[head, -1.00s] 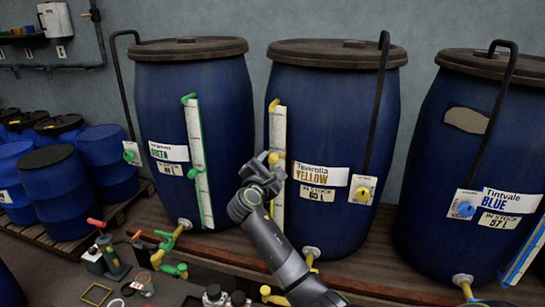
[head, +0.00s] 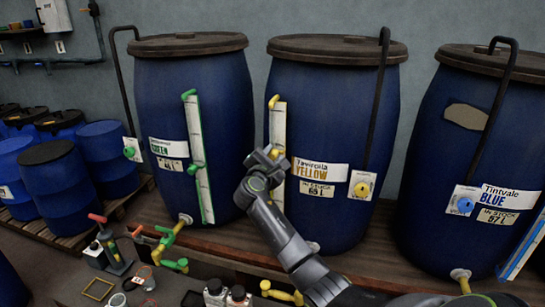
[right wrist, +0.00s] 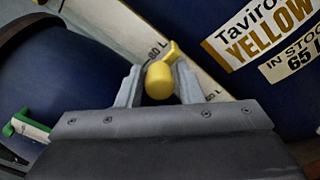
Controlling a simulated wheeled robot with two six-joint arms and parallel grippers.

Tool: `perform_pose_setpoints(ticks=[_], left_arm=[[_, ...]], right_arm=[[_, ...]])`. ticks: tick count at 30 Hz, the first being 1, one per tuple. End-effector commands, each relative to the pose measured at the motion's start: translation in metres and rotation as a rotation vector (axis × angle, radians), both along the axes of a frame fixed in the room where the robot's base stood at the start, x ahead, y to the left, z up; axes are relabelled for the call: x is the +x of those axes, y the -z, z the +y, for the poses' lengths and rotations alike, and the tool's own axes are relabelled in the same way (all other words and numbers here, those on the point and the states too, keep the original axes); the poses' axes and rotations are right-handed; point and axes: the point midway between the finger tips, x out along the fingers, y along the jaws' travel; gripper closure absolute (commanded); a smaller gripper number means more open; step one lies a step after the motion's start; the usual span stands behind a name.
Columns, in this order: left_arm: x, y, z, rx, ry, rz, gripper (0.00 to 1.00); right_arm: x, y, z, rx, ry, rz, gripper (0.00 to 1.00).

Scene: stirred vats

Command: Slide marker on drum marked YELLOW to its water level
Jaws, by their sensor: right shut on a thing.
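The drum marked YELLOW (head: 330,110) is a tall blue barrel with a dark lid, standing in the middle of the head view. A white gauge strip (head: 278,120) with a yellow top fitting runs down its left side. The yellow marker (right wrist: 160,82) sits on the strip between my right gripper's fingers in the right wrist view. My right gripper (head: 267,162) is shut on it at about label height; it also shows in the right wrist view (right wrist: 158,85). The gripper partly hides the marker and strip in the head view. I cannot make out the water level. My left gripper is not in view.
The GREEN drum (head: 190,80) stands close on the left with its own strip and green marker (head: 195,168). The BLUE drum (head: 455,140) stands on the right. Taps, bottles and tools clutter the low front area. Several smaller barrels (head: 45,165) stand at far left.

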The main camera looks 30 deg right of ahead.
Motion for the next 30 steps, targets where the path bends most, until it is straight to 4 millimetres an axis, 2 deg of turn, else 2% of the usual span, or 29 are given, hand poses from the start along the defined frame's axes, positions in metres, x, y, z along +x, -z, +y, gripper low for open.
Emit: perform_pose_setpoints(ticks=[5, 8, 15, 19, 29, 30], left_arm=[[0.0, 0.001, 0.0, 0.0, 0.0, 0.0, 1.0], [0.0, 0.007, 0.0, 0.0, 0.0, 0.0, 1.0], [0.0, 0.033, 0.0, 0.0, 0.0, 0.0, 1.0], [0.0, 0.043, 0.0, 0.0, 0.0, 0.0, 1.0], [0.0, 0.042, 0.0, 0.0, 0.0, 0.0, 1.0], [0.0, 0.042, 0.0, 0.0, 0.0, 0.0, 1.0]], right_arm=[[0.0, 0.002, 0.0, -0.005, 0.0, 0.005, 1.0], [0.0, 0.011, 0.0, -0.005, 0.001, 0.007, 1.0], [0.0, 0.055, 0.0, -0.005, 0.002, 0.011, 1.0], [0.0, 0.072, 0.0, -0.006, 0.001, 0.011, 1.0], [0.0, 0.073, 0.0, -0.007, 0.002, 0.01, 1.0], [0.0, 0.072, 0.0, -0.008, 0.001, 0.009, 0.65]])
